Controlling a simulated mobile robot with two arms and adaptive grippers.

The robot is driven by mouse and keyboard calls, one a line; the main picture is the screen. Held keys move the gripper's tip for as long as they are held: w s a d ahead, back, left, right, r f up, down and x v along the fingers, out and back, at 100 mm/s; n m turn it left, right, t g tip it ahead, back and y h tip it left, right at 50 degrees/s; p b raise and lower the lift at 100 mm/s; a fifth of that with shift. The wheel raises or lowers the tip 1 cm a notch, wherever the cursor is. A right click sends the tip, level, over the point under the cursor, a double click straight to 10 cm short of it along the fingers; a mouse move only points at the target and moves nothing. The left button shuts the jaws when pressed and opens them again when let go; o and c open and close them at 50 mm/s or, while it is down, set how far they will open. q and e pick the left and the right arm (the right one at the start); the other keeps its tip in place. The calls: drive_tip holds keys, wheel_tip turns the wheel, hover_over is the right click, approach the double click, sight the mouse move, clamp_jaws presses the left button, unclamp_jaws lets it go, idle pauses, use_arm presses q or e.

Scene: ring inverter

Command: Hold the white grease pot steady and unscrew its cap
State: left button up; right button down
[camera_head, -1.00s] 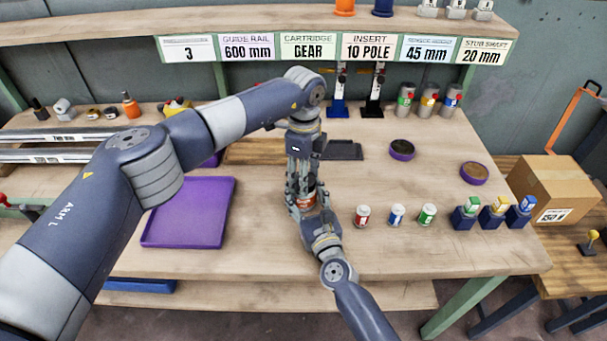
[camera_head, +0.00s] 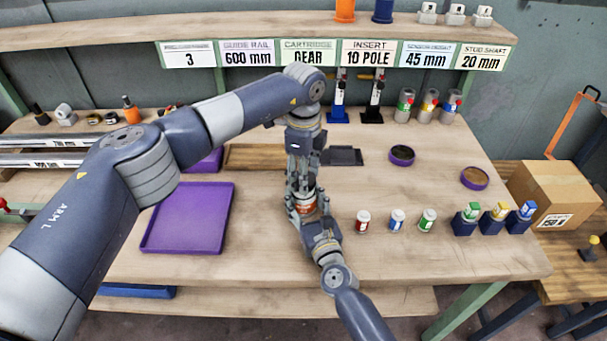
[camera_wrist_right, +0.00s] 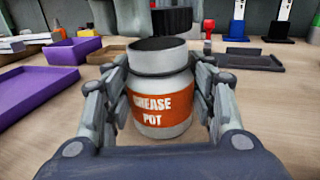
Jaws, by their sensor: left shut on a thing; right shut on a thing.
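The white grease pot (camera_wrist_right: 160,130) with its orange label stands upright between the fingers of my right gripper (camera_wrist_right: 160,105), which is shut on it. Its top shows a dark round mouth. In the head view, part of the pot's orange label (camera_head: 307,207) shows between the two grippers. A black ribbed cap (camera_wrist_right: 172,20) appears just above and behind the mouth in the wrist view, between grey fingers. My left gripper (camera_head: 301,190) points down from above and is shut on the cap. In the head view its fingers hide the cap.
A purple tray (camera_head: 190,248) lies to the left. Small red (camera_head: 363,222), blue (camera_head: 397,219) and green (camera_head: 427,219) labelled cans stand to the right. Round purple-rimmed dishes (camera_head: 402,157) (camera_head: 474,179) and a dark tray (camera_head: 342,157) lie further back. The bench front is clear.

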drive_tip(key=shift+f, duration=0.1)
use_arm(q)
drive_tip(key=shift+r, duration=2)
use_arm(e)
drive_tip(key=c, duration=0.6)
unclamp_jaws()
drive_tip(key=v, duration=1.2)
